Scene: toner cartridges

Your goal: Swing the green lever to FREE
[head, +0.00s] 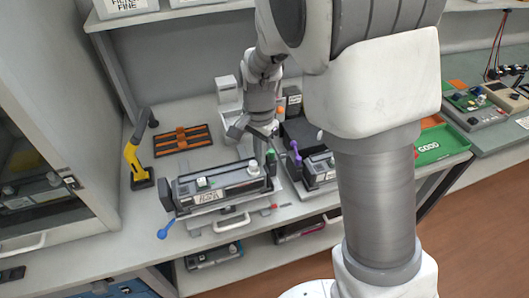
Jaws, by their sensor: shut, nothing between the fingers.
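A grey-black toner cartridge unit (222,186) lies on the bench, with a white label on its front. A small green part (271,158) stands upright at its right end and looks like the green lever; the FREE marking is too small to read. My gripper (246,136) hangs from the arm just above and left of this green part, near the unit's back edge. It looks shut and empty, and I cannot tell whether it touches anything. A blue-knobbed lever (164,232) sticks out at the unit's front left. A purple lever (295,150) stands on a second unit (320,170).
A yellow tool (134,162) and an orange-black tray (182,139) are at the left. White and dark boxes stand behind. A green GOOD tray (440,144) is at the right. My arm hides part of the second unit. More cartridges lie on the lower shelf (213,256).

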